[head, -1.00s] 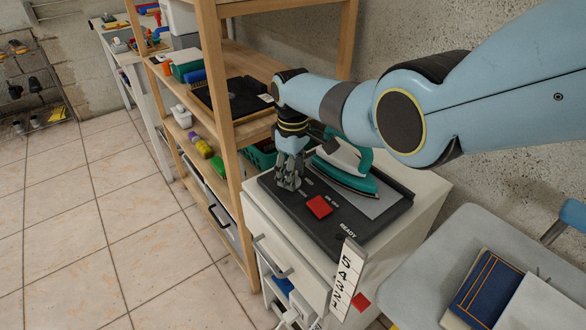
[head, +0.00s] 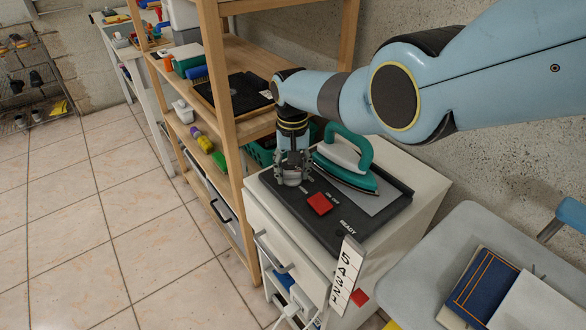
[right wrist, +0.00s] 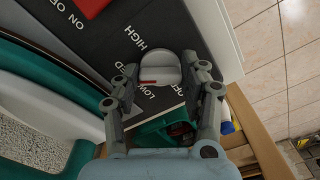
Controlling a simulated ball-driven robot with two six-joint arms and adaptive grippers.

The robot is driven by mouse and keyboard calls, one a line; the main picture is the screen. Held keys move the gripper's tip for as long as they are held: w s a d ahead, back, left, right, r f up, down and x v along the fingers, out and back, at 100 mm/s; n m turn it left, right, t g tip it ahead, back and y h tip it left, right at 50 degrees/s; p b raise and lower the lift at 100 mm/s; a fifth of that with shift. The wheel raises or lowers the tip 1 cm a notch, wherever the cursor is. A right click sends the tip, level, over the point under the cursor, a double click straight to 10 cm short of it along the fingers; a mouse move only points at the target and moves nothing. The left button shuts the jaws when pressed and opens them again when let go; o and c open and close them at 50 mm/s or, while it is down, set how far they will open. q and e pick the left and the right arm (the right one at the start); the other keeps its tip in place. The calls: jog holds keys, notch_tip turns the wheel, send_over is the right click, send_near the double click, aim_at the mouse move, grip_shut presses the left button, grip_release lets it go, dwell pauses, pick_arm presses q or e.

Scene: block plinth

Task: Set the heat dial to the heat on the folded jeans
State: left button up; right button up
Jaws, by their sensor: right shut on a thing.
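The heat dial (right wrist: 160,72) is a pale round knob with a red mark on the dark control board (head: 330,225). HIGH and LOW are printed beside it, with a label between them partly covered by a finger. The red mark points left in the right wrist view, roughly toward that middle label. My right gripper (head: 292,180) is shut on the dial from above; its fingers (right wrist: 164,72) sit on either side. The folded jeans (head: 482,283), dark blue with orange stitching, lie on the pale blue chair (head: 430,265). I cannot read any heat marking on them. My left gripper is out of view.
A green and white iron (head: 345,165) stands on the board close to my right gripper. A red button (head: 319,204) is in front. A wooden shelf (head: 235,130) stands close on the left. A numbered strip (head: 346,277) hangs at the cabinet's front corner.

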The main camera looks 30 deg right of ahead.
aim_at(291, 172)
jog(key=m, duration=0.5)
jog(key=shift+w+a+m, duration=0.1)
jog(key=shift+m, duration=0.2)
jog(key=m, duration=0.5)
jog(key=shift+w+m, duration=0.1)
jog(key=shift+m, duration=0.2)
jog(key=o, duration=1.2)
jog(key=shift+r, duration=0.15)
notch_tip(291, 172, up, 12)
jog(key=shift+f, duration=0.15)
jog(key=shift+a, duration=0.1)
